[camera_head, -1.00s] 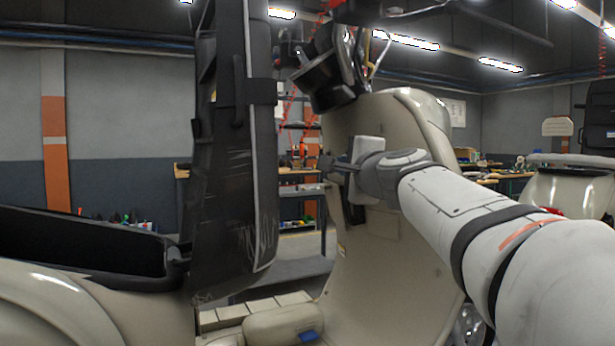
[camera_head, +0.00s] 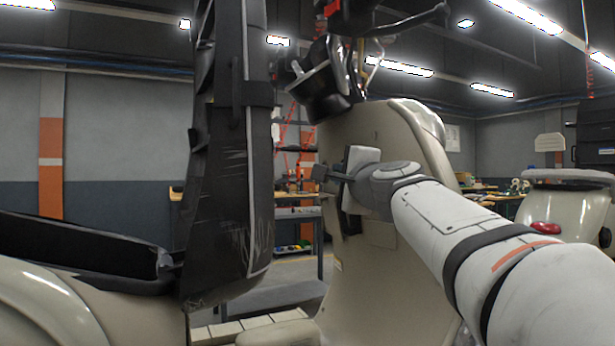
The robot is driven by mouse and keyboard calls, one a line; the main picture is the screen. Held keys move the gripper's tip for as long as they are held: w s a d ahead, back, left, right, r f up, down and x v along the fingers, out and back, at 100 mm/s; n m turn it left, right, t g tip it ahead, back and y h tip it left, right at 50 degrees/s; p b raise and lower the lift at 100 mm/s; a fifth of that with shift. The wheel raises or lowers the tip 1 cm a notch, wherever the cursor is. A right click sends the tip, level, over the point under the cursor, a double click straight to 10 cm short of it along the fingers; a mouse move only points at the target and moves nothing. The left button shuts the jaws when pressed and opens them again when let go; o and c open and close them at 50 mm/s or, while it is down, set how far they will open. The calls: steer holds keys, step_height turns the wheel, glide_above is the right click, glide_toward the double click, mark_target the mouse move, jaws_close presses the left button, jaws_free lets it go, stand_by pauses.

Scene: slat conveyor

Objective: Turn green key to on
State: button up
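A cream scooter front shield (camera_head: 385,130) stands in the middle of the view. My gripper (camera_head: 322,177) is at the end of my white arm, which reaches in from the right. It is in front of the shield's inner face, with its dark fingers pointing left. I cannot tell whether the fingers are open or shut, and no object shows clearly between them. No green key can be made out; it may be hidden behind my gripper and wrist, or out of view.
A black seat (camera_head: 230,150) stands upright left of my gripper, close to the fingertips. The handlebar with black controls (camera_head: 325,75) hangs above. The cream rear body (camera_head: 40,305) is at lower left. Another cream scooter (camera_head: 565,210) stands behind at right. Shelves (camera_head: 297,230) are in the background.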

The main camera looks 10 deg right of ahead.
steer(key=o, duration=0.5)
steer(key=shift+s+d+f+b, duration=0.2)
steer(key=shift+s+b, duration=0.1)
steer(key=shift+s, duration=0.95)
steer(key=shift+s+d+f+b, duration=0.15)
steer(key=shift+s+b, duration=0.1)
steer(key=shift+s, duration=1.05)
steer(key=shift+s+d+f+b, duration=0.2)
steer(key=shift+s+b, duration=0.1)
steer(key=shift+s, duration=0.95)
